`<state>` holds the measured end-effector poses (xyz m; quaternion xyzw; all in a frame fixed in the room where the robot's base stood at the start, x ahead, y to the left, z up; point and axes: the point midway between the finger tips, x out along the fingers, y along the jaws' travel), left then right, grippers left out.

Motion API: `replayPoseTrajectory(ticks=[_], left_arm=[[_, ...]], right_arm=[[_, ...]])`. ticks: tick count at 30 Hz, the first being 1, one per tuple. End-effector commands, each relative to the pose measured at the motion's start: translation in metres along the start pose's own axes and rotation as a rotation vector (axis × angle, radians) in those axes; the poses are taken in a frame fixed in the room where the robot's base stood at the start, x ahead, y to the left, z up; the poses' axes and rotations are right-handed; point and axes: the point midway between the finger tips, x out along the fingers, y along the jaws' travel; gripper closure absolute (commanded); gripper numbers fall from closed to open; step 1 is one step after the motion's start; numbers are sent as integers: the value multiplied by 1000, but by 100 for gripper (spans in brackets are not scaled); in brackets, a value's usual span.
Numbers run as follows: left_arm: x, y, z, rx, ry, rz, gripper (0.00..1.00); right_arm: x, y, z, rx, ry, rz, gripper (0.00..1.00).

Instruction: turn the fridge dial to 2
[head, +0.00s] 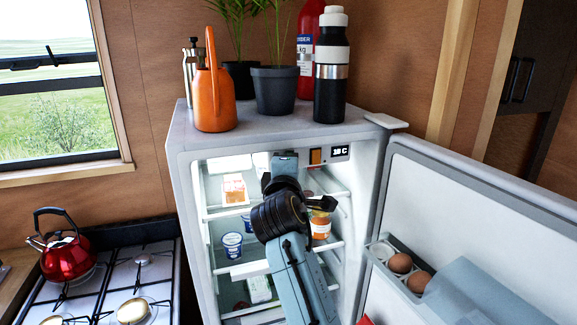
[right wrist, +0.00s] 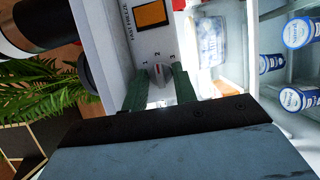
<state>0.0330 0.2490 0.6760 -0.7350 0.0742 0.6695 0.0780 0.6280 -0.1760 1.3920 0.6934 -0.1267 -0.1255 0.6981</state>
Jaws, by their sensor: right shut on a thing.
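The fridge (head: 180,165) stands open, with a control panel at the top of its inside. In the right wrist view the small grey dial (right wrist: 160,73) sits on the white panel below the numbers 1, 2 and 3 (right wrist: 158,56). My right gripper (right wrist: 160,82) has its two green fingers on either side of the dial and is shut on it. Which number the dial points to is hard to tell. In the head view my right gripper (head: 285,160) reaches into the fridge top and hides the dial. My left gripper is not in view.
An orange square (head: 315,156) and a small temperature display (head: 340,151) are beside my gripper. The open door (head: 480,205) holds eggs (head: 401,263) at right. Food tubs (head: 232,243) stand on shelves below. A watering can (head: 213,95) and bottle (head: 331,75) stand on top.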

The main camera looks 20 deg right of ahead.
Motion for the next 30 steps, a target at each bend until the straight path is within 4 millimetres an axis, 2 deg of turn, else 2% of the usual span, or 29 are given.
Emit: replayPoseTrajectory(ticks=[12,13,18,30], left_arm=[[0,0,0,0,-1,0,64],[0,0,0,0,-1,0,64],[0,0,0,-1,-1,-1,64],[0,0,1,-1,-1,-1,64]], right_arm=[[0,0,0,7,0,-4,95],[0,0,0,7,0,-4,71],[0,0,0,6,0,-3,51],[0,2,0,5,0,3,51]])
